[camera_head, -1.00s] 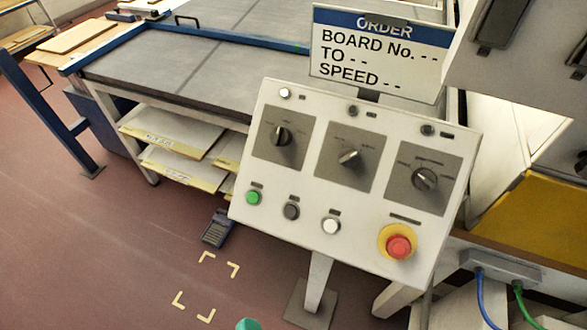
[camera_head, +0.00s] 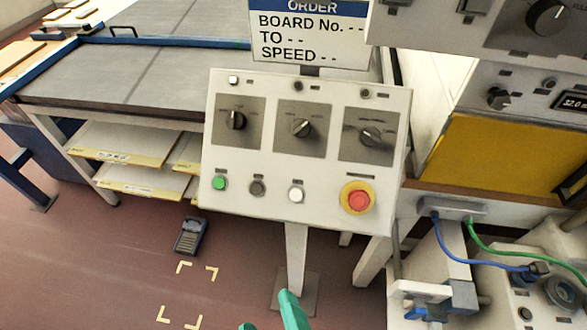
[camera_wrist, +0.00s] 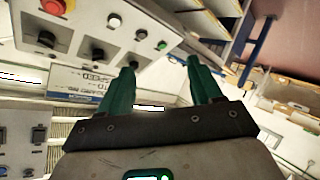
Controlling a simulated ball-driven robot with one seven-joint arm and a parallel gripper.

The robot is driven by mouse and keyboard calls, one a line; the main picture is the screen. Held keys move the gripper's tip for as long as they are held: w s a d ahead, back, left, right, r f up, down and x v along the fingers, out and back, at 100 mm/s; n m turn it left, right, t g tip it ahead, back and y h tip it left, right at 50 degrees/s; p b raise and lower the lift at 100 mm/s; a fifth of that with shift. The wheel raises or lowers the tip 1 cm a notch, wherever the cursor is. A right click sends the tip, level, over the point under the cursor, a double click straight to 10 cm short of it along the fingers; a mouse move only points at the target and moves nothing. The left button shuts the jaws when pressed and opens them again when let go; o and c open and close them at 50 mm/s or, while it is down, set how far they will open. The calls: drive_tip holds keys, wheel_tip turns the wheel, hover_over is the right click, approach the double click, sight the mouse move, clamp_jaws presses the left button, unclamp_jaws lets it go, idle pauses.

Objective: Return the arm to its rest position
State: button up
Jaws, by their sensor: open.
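My gripper (camera_wrist: 160,85) shows in the wrist view with two green fingers spread apart and nothing between them. In the head view only green tips of it (camera_head: 291,308) show at the bottom edge; the rest of the arm is out of frame. A white control panel (camera_head: 305,168) on a post stands in front of me, with three rotary knobs, several small buttons and a red emergency stop button (camera_head: 358,201). The panel also shows upside down in the wrist view (camera_wrist: 90,35), beyond the fingers. The fingers appear apart from it.
An order sign (camera_head: 309,35) stands above the panel. A conveyor table (camera_head: 130,75) with boards on shelves below is at left. A foot pedal-like dark device (camera_head: 190,236) lies on the floor near yellow corner marks (camera_head: 188,296). A yellow-panelled machine (camera_head: 495,155) with blue and green cables stands at right.

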drive_tip(key=w+d+f+m+g+h, duration=0.2)
drive_tip(key=w+d+f+m+h, duration=0.1)
drive_tip(key=d+f, duration=0.4)
drive_tip(key=w+d+f+m+g+h, duration=0.3)
drive_tip(key=d+f, duration=0.3)
drive_tip(key=d, duration=0.3)
drive_tip(key=s+d+f+m+g, duration=0.3)
drive_tip(key=s+d+f, duration=0.1)
drive_tip(key=d, duration=0.3)
drive_tip(key=s+d+f+m+g, duration=0.2)
drive_tip(key=s+d+f, duration=0.3)
drive_tip(key=d, duration=0.3)
drive_tip(key=shift+s+d+f+m+g+y, duration=0.15)
drive_tip(key=shift+s+f+m+g+y, duration=0.1)
drive_tip(key=shift+f+m+g+y, duration=0.35)
